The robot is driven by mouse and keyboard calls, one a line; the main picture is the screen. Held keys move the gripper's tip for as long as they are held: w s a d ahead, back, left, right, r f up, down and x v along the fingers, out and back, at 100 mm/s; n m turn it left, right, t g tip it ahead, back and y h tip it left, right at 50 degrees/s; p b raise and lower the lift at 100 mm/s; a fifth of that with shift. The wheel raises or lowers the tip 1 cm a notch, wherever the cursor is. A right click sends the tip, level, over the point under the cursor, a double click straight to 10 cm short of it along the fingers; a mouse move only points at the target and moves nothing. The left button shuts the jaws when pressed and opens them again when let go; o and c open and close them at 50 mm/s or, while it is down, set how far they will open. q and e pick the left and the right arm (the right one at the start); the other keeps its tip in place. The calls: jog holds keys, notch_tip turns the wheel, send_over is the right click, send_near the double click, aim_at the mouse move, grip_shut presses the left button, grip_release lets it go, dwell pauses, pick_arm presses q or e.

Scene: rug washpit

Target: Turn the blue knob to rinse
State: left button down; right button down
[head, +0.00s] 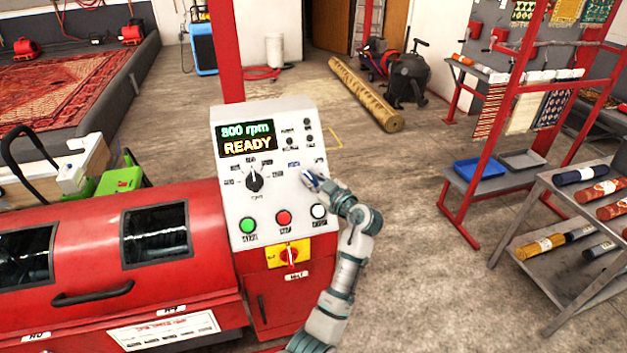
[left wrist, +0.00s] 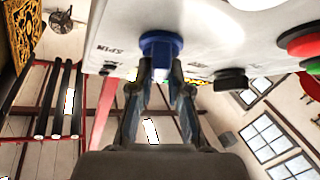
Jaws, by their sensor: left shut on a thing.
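The blue knob (left wrist: 161,46) is on the white control panel (head: 222,158). In the left wrist view it sits between the fingertips of my left gripper (left wrist: 159,82), which is shut on it. A label reading SPIN is printed on the panel to the left of the knob in that view. In the head view my left gripper (head: 314,181) reaches the right side of the panel and mostly hides the knob. The knob's pointer and its other labels are too hidden to read. My right gripper is not in view.
The panel display (head: 247,138) reads 800 rpm READY. A black knob (head: 254,181), a green button (head: 248,225), a red button (head: 284,217) and a white button (head: 318,211) are nearby. A yellow-backed red switch (head: 289,255) sits below. Open floor lies to the right.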

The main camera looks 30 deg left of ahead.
pick_arm(q)
jog(key=c, duration=1.5)
grip_release()
jog(key=o, duration=0.4)
jog(key=shift+w, duration=0.1)
jog(key=shift+s+d, duration=0.2)
jog(key=shift+d, duration=0.35)
jog(key=v, duration=1.1)
jog(key=shift+f, duration=0.1)
jog(key=shift+w, duration=0.1)
